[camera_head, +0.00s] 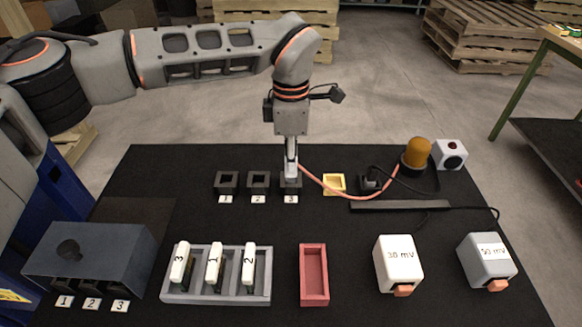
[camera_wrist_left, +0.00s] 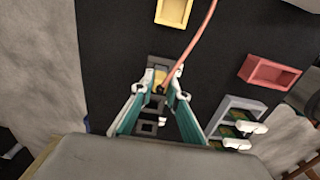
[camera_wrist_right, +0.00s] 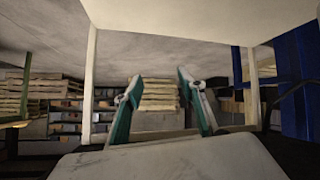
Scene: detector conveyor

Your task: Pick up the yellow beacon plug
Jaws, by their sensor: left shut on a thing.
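My left gripper (camera_head: 291,172) points straight down at the black socket labelled 3 (camera_head: 291,187). In the left wrist view its fingers (camera_wrist_left: 161,84) are shut on the yellow plug (camera_wrist_left: 160,89), of which only a small part shows. An orange cord (camera_head: 342,193) runs from the plug to the amber beacon (camera_head: 416,155) at the back right; the cord also shows in the left wrist view (camera_wrist_left: 192,48). I cannot tell whether the plug sits in the socket or just above it. My right gripper (camera_wrist_right: 160,90) is open and empty in its wrist view, away from the table.
Sockets 1 (camera_head: 226,182) and 2 (camera_head: 258,182) are left of socket 3; a yellow square holder (camera_head: 333,184) is right. In front are a grey rack (camera_head: 216,299) with white modules, a red tray (camera_head: 325,275), two mV boxes (camera_head: 398,262) and a dark blue-grey housing (camera_head: 90,250).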

